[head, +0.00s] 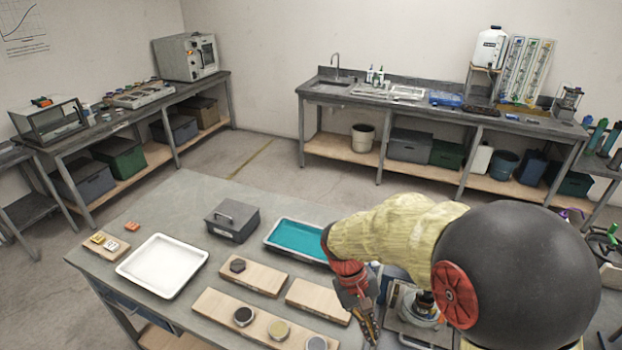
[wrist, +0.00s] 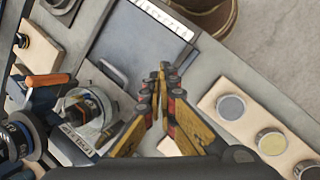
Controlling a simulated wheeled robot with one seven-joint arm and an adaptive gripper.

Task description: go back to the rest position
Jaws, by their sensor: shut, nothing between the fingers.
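My gripper (head: 369,330) is at the end of my arm, which reaches in from the right over the front right part of the grey table (head: 180,215). The fingers point down, next to the right end of the wooden boards. In the wrist view my gripper (wrist: 162,75) shows its black and yellow fingers with the tips together and nothing between them. Whether the tips touch anything below cannot be told. My arm hides part of the table's right side.
A long board (head: 222,309) bears several round discs. A shorter board (head: 262,277) holds a dark hexagonal piece (head: 237,265). A white tray (head: 162,265), a lidded grey box (head: 232,220) and a teal tray (head: 290,240) stand farther left and back. A clear round vessel (wrist: 88,112) is near my fingers.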

